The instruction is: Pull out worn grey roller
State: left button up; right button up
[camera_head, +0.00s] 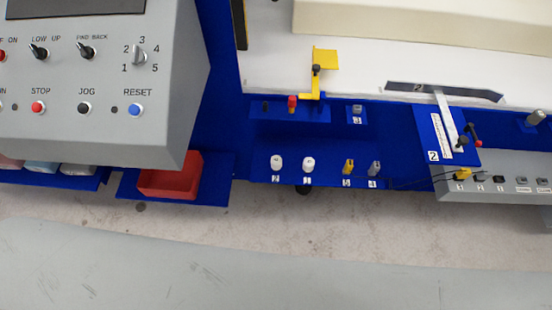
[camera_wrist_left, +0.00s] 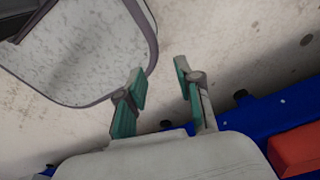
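Small grey pieces that could be the worn grey roller show in the head view: a grey piece (camera_head: 375,168) at the right of the lower blue shelf, and a grey piece (camera_head: 357,109) on a small upper blue ledge. I cannot tell which one is the worn roller. Beside the lower grey piece stands a yellow piece (camera_head: 348,167), and further left are two white rollers (camera_head: 277,162) (camera_head: 308,164). My left gripper (camera_wrist_left: 160,75) is open and empty above the floor in the left wrist view. Neither gripper shows in the head view.
A grey control panel (camera_head: 100,80) with knobs and buttons stands at the left. A red bin (camera_head: 180,180) sits below it; a red block-like edge (camera_wrist_left: 295,150) shows in the wrist view. A yellow bracket (camera_head: 316,75) rises behind the shelf. A grey switch box (camera_head: 500,185) is at right.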

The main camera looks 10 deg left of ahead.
aim_at(537, 115)
jog(key=z, duration=1.6)
jog(key=u, duration=0.3)
jog(key=i+l+u, duration=0.25)
jog(key=u, duration=0.2)
jog(key=i+l+u, duration=0.15)
jog(key=l+u, duration=0.35)
jog(key=i+l, duration=0.15)
jog(key=l, duration=0.4)
jog(key=i+l+u, duration=0.15)
jog(key=l, duration=0.4)
jog(key=i+l, duration=0.1)
jog(key=l, duration=0.45)
jog(key=i+l+u, duration=0.15)
jog(key=l, duration=0.4)
jog(key=i+l, duration=0.1)
jog(key=l, duration=0.5)
jog(key=i+l+u, duration=0.15)
jog(key=l, duration=0.4)
jog(key=k, duration=0.05)
